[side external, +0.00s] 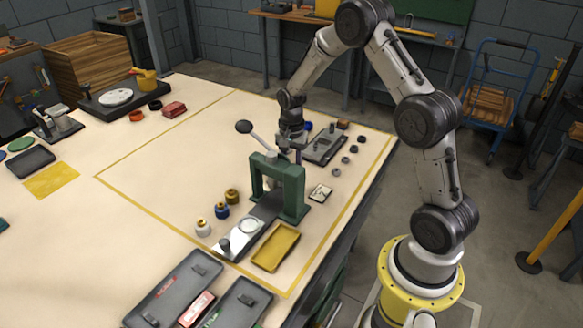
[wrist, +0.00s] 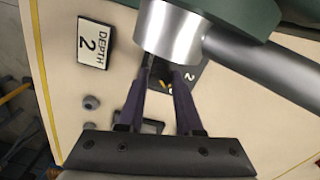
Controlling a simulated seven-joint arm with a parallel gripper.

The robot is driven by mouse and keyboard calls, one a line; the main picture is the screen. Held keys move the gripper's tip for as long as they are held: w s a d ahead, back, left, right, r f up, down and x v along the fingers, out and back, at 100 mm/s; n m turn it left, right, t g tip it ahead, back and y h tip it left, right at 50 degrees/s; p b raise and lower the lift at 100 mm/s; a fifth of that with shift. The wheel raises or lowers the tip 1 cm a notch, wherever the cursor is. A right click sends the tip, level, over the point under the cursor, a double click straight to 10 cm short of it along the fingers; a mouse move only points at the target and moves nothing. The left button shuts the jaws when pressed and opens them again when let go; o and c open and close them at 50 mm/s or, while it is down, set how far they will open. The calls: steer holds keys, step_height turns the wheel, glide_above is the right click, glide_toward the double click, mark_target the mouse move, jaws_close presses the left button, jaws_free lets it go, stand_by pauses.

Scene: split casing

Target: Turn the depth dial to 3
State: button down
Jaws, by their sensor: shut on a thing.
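The green press (side external: 290,192) stands on the table with its lever (side external: 262,140) raised up to the left. My gripper (side external: 297,155) is down at the far side of the press. In the wrist view, my gripper (wrist: 166,68) has its fingertips close together beneath the steel cylinder (wrist: 170,32). It is shut on what looks like the depth dial (wrist: 190,77), a dark part with yellow marks, mostly hidden by the fingers and the cylinder. The dial's pointer cannot be read. A card reading "DEPTH 2" (wrist: 95,42) lies to the left; it also shows in the side view (side external: 320,192).
A yellow tray (side external: 276,247) and a steel plate (side external: 238,241) lie in front of the press. Several small pots (side external: 221,209) stand to its left. A grey tray (side external: 325,146) and several small dark knobs (side external: 345,160) lie behind. The table's left middle is clear.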

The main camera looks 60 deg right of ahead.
steer(key=shift+r+m, duration=0.15)
steer(key=shift+m, duration=0.45)
steer(key=c, duration=0.6)
jaws_free()
steer(key=shift+o, duration=0.2)
step_height(320, 180, up, 14)
